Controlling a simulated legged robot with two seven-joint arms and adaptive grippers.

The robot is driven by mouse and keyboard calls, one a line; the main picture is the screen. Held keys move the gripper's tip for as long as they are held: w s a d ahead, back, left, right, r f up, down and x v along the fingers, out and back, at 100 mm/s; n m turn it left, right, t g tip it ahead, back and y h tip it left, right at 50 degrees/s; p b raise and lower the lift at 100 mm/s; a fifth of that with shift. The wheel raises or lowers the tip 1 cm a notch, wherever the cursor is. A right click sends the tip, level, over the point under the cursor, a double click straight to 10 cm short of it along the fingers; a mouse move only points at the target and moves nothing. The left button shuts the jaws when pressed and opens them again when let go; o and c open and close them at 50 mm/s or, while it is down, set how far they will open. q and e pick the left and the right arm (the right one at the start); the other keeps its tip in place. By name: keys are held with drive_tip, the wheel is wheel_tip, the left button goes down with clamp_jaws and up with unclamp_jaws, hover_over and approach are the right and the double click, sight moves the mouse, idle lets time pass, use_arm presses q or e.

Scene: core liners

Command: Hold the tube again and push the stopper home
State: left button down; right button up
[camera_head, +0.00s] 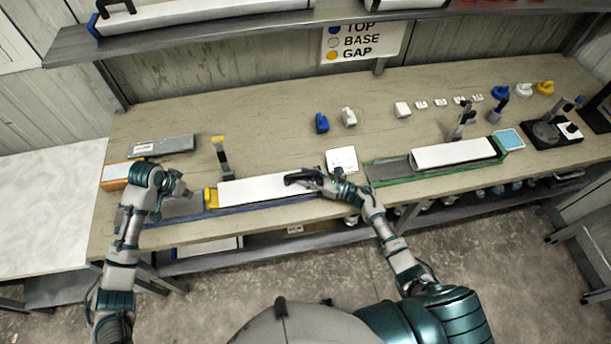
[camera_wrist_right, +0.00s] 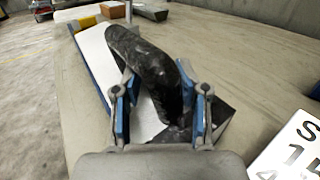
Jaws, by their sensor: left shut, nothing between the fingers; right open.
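A long white tube (camera_head: 262,189) lies in a blue-edged tray (camera_head: 262,208) at the front of the bench; it also shows in the right wrist view (camera_wrist_right: 97,52). A yellow stopper (camera_head: 211,198) sits at the tube's left end; I cannot tell how deep it is. My left gripper (camera_head: 178,188) is shut and empty, left of the stopper and apart from it, over the tray's grey left part. My right gripper (camera_head: 308,179) is open at the tube's right end. A black curved handle (camera_wrist_right: 142,62) stands between its fingers (camera_wrist_right: 163,112), not clamped.
A second white tube (camera_head: 452,153) lies in a green tray (camera_head: 420,175) to the right. A yellow-topped upright tool (camera_head: 221,153) stands behind the stopper. Blue (camera_head: 321,123) and white (camera_head: 349,117) pieces stand farther back. A white card (camera_head: 342,160) lies behind my right gripper. The bench middle is clear.

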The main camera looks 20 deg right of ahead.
drive_tip(key=v, duration=1.2)
drive_tip(key=shift+d+f, duration=0.1)
